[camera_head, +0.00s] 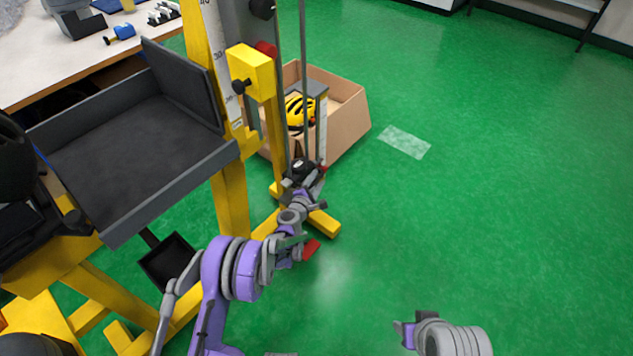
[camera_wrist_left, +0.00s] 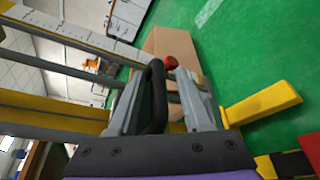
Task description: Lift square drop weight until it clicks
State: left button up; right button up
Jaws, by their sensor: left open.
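My left gripper (camera_head: 308,180) is low at the foot of the drop tower (camera_head: 230,190), by the vertical guide rods (camera_head: 303,90). In the left wrist view its two grey fingers (camera_wrist_left: 163,76) are apart. A black loop handle (camera_wrist_left: 154,95) lies between them, closer to the left finger; I cannot tell whether it touches. A dark block (camera_head: 299,167), probably the square drop weight, sits low on the rods, partly hidden by my gripper. A red knob (camera_wrist_left: 170,62) shows just beyond the fingertips. Part of my right arm (camera_head: 450,338) shows at the bottom; its jaws are unclear.
A cardboard box (camera_head: 345,125) with a yellow-black helmet (camera_head: 300,110) stands behind the tower. A grey tray (camera_head: 125,150) is on the tower's left side. A yellow foot (camera_wrist_left: 262,103) lies right of my fingers. Green floor (camera_head: 480,180) on the right is clear.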

pick_arm(q)
jog(key=shift+w, duration=0.2)
grip_shut()
jog(key=shift+d, duration=0.15)
dwell(1.2)
